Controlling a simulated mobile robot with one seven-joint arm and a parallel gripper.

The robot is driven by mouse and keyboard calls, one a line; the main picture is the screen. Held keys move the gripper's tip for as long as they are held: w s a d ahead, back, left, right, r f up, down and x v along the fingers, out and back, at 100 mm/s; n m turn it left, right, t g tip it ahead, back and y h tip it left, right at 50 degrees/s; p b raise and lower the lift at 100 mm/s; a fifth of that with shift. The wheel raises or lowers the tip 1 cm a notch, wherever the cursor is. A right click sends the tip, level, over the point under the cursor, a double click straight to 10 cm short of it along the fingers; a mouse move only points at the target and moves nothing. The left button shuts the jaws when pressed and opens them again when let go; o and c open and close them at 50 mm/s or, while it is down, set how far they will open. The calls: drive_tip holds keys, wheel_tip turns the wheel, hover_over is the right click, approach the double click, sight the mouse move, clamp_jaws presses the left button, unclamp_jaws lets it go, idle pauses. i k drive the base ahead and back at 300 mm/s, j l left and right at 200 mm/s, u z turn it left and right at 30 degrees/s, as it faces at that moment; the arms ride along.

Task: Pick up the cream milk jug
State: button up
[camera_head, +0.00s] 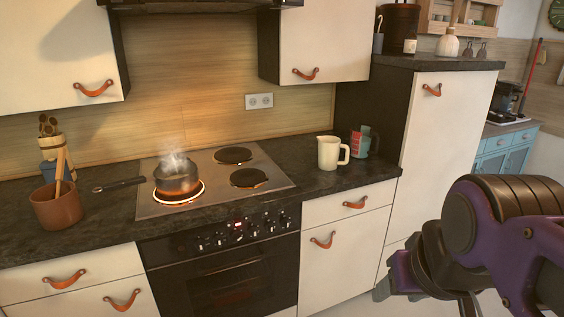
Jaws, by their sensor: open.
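The cream milk jug (329,153) stands upright on the dark countertop, right of the stove. Its handle points to the right. My gripper (392,285) is at the lower right, in front of the cabinets and below counter height, well apart from the jug. Its fingers are seen only in part, and nothing shows between them.
A red and teal container (360,141) stands close behind the jug's handle. A steaming pot (176,176) sits on a glowing burner of the stove (213,178). A terracotta pot (57,205) stands at the left. The counter front of the jug is clear. A tall cabinet (432,150) rises at right.

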sight(329, 146)
drive_tip(key=i+l+u, duration=0.25)
drive_tip(key=i+l, duration=0.25)
drive_tip(key=i, duration=0.15)
drive_tip(key=i+l+u, duration=0.3)
drive_tip(key=i+l, duration=0.35)
